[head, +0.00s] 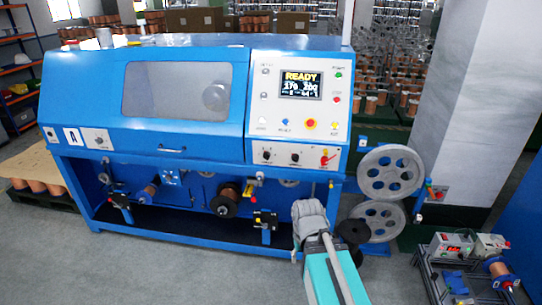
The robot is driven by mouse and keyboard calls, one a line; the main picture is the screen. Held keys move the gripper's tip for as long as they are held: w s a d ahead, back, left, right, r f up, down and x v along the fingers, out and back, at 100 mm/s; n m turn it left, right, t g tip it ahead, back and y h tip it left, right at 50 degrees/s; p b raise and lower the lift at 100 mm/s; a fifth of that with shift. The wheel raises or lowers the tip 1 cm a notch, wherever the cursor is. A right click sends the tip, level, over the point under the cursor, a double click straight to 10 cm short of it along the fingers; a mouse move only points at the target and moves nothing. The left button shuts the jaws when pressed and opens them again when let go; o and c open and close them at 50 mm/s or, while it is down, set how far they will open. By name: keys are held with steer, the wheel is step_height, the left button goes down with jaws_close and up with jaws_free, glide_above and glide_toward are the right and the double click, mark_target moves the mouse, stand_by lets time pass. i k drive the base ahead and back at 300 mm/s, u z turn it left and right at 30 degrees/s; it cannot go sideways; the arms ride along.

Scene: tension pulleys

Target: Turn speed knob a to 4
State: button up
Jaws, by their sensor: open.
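The blue machine (195,130) has a small white strip below its main panel. Two black knobs sit on that strip, a left knob (266,156) and a right knob (294,157). The labels under them are too small to read, so I cannot tell which is speed knob a or where either points. A red switch handle (325,158) is to their right. My gripper's fingers do not show.
The control panel (331,118) carries a lit screen (300,85) reading READY, with several buttons and a red-on-yellow stop button (311,124). Large grey pulleys (390,172) stand at the machine's right. A small bench rig (465,262) is at lower right. Floor at lower left is clear.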

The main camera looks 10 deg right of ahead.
mark_target(266, 155)
steer(key=i, duration=0.85)
steer(key=u, duration=0.05)
